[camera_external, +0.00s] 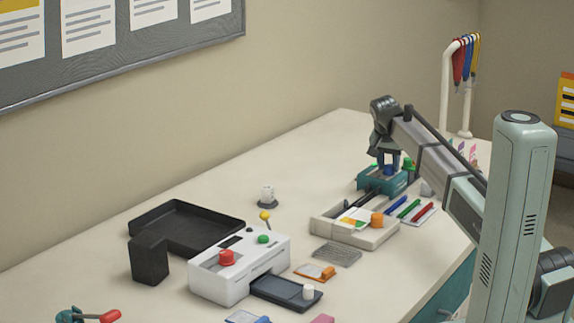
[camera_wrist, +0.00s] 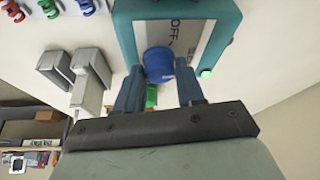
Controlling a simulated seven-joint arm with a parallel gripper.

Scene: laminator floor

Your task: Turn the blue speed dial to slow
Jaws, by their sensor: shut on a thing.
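The blue speed dial (camera_wrist: 157,62) is on the pale face of a teal box (camera_wrist: 126,40). In the wrist view one finger is at each side of it, and my gripper (camera_wrist: 160,76) is shut on it. Sideways lettering beside the dial reads OFF; more lettering near the right edge is too small to read. The dial's pointer cannot be made out. In the external view my gripper (camera_external: 388,163) reaches down onto the teal box (camera_external: 372,184) at the table's right part, its fingers largely covering the dial.
A lit green lamp (camera_wrist: 205,73) is on the teal box's edge. A cream tray (camera_external: 375,240) with cards stands in front, with coloured pens (camera_external: 408,208) beside it. A white machine (camera_external: 240,268) with red and green knobs stands further left. A white hook stand (camera_external: 445,90) is behind right.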

